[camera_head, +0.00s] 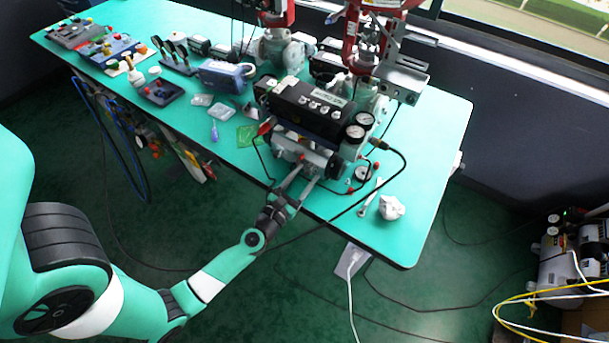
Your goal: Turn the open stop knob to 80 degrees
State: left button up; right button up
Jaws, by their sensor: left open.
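The valve positioner (308,108) is a black box with two round gauges at its right end, mounted on the valve assembly near the table's front edge. My left gripper (300,172) reaches up from the lower left to the underside front of the positioner. Its two long grey fingers are spread apart, with the tips close to a grey part with small red pieces (301,156). I cannot tell whether the tips touch it. The open stop knob cannot be made out for certain at this size. My right gripper is not in view.
The teal table (435,160) carries a blue device (226,75), a white lump (391,207) and a green card (248,135). A black cable (402,170) loops from the positioner past the front edge. Valve bodies stand behind. The table's right end is mostly clear.

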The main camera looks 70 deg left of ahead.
pick_arm(q)
grip_shut()
